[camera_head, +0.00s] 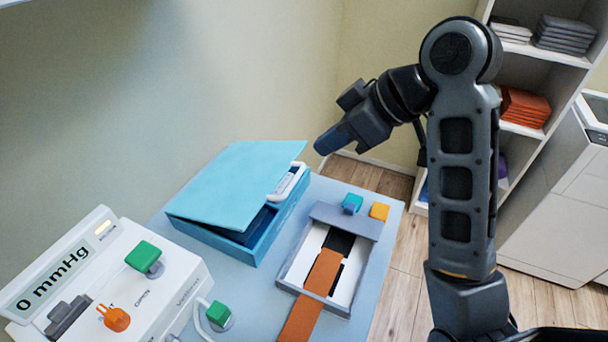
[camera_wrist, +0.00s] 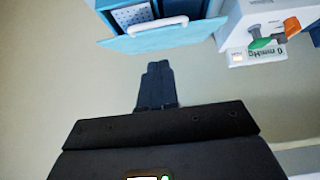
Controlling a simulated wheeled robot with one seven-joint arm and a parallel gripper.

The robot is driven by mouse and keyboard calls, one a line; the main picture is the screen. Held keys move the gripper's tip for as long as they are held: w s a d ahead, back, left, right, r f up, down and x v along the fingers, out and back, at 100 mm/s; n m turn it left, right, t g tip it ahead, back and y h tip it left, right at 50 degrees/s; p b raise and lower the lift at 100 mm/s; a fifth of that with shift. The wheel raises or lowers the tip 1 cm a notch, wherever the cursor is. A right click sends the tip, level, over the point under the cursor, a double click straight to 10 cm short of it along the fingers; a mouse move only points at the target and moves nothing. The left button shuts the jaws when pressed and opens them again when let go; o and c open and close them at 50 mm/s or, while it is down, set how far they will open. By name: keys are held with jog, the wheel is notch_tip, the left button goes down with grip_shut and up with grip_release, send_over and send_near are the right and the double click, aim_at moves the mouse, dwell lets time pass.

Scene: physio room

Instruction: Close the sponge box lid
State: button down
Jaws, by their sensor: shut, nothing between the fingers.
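The sponge box (camera_head: 262,238) is light blue and stands on the pale blue table top. Its lid (camera_head: 232,185) is partly open, sloping over the box with a dark gap below its raised edge. A white handle (camera_head: 288,182) shows at the right side of the lid. In the wrist view the lid (camera_wrist: 165,38) is ajar, and a dotted surface (camera_wrist: 132,15) shows inside the box. My gripper (camera_head: 323,147) is right of and beyond the lid's upper right corner, apart from it. Its fingers (camera_wrist: 158,68) are together and empty, pointing towards the lid in the wrist view.
A pressure device (camera_head: 110,275) reading 0 mmHg stands at the lower left. A grey and white frame with an orange strap (camera_head: 322,272) lies right of the box, near teal and yellow blocks (camera_head: 379,211). Shelves (camera_head: 545,60) stand behind my arm.

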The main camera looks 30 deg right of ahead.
send_over(296, 181)
jog(key=s, duration=0.1)
notch_tip(296, 181, down, 5)
jog(key=f, duration=0.3)
jog(key=shift+s+d+f+p, duration=0.2)
jog(key=shift+d+f+p, duration=0.1)
jog(key=shift+d+p, duration=0.1)
jog(key=shift+f, duration=0.45)
jog(key=shift+t+y, duration=0.6)
jog(key=shift+t, duration=0.3)
jog(key=shift+s+d+f+b, duration=0.15)
jog(key=shift+s+f+b, duration=0.1)
jog(key=shift+f+b, duration=0.95)
jog(key=shift+s+d+f+b, duration=0.1)
jog(key=shift+s+f+b, duration=0.1)
jog(key=shift+f+b, duration=0.95)
jog(key=shift+s+d+f+b, duration=0.2)
jog(key=shift+f+b, duration=0.65)
jog(key=shift+f, duration=0.65)
jog(key=shift+s, duration=0.1)
